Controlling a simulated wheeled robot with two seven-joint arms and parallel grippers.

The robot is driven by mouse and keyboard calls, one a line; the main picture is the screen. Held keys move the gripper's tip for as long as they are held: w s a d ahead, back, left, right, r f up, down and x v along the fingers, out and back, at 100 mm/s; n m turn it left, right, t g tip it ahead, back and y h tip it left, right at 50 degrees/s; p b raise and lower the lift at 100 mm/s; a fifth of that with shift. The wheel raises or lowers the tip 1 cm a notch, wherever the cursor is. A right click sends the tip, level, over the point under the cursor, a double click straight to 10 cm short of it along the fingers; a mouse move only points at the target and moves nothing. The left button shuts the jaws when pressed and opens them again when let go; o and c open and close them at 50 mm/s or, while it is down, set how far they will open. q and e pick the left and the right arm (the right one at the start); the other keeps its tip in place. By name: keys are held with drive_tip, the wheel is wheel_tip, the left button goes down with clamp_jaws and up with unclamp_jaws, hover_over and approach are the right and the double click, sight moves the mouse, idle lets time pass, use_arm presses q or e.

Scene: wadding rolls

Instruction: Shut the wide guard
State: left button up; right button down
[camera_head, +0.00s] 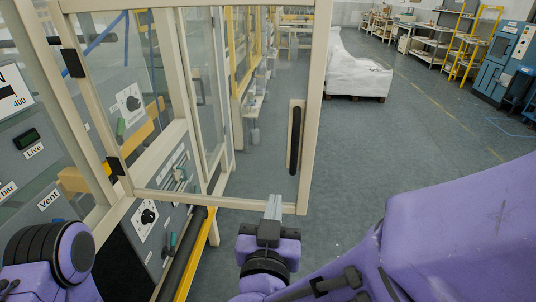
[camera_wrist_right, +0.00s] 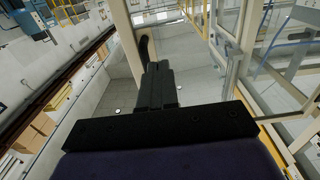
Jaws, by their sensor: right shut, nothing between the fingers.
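The wide guard (camera_head: 313,110) is a cream-framed clear panel standing swung out from the machine, open. Black hinges (camera_head: 115,166) hold its left side to the machine frame. A black bar handle (camera_head: 294,140) is on its free right edge. My right gripper (camera_head: 273,207) is shut and empty, its fingertips at the guard's bottom rail near the free corner; I cannot tell whether they touch. In the right wrist view, the shut fingers (camera_wrist_right: 157,85) point toward the guard's cream upright (camera_wrist_right: 127,40), overlapping the dark handle. My left gripper is out of view; only part of my left arm shows.
The grey machine panel (camera_head: 28,140) with knobs and labels stands at left. A yellow rail (camera_head: 193,262) runs along its lower front. A white wrapped stack (camera_head: 355,75) stands beyond the guard. The grey floor right of the guard is clear.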

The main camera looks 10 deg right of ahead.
sight(280, 163)
drive_tip(key=p+x, duration=0.2)
drive_tip(key=x, duration=0.8)
drive_tip(key=shift+s, duration=0.1)
drive_tip(key=shift+w+d, duration=0.2)
drive_tip(key=shift+w, duration=0.2)
